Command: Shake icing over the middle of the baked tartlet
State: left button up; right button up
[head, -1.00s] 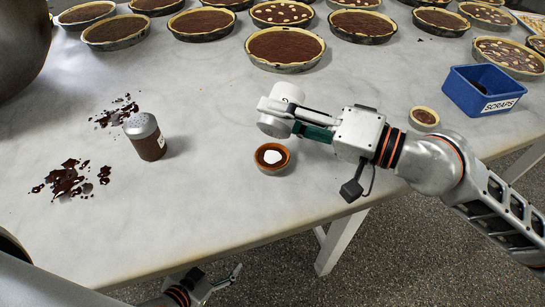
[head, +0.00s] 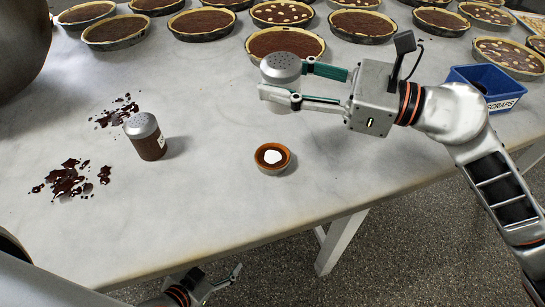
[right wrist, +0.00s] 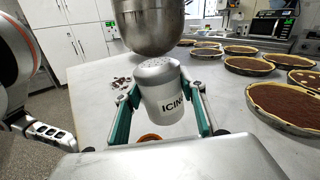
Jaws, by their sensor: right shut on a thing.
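The baked tartlet (head: 272,169) sits on the marble table, a small brown crust with a white icing spot around the middle of its dark filling. My right gripper (head: 280,82) is shut on the icing shaker (head: 281,67), a grey shaker with a perforated lid. It is held upright with the lid on top, above and behind the tartlet. In the right wrist view the shaker (right wrist: 168,108) reads "ICIN" between the fingers, and a sliver of the tartlet (right wrist: 150,138) shows below it. My left gripper (head: 225,280) is low at the front table edge; its jaw opening is unclear.
Large tarts (head: 286,46) line the back. A blue scraps bin (head: 497,103) stands right. Marble around the tartlet is clear.

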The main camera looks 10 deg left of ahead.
aim_at(285, 58)
jog(key=shift+r+m, duration=0.25)
jog(key=shift+m, duration=0.55)
notch_tip(285, 58, up, 6)
jog(key=p, duration=0.4)
jog(key=shift+r, duration=0.15)
pick_arm(q)
notch_tip(285, 58, up, 6)
jog(key=w, duration=0.2)
jog(key=shift+w+r+t, duration=0.15)
jog(key=shift+w+t, duration=0.2)
jog(key=shift+t, duration=0.05)
pick_arm(e)
jog(key=shift+f, duration=0.2)
jog(key=shift+w, duration=0.1)
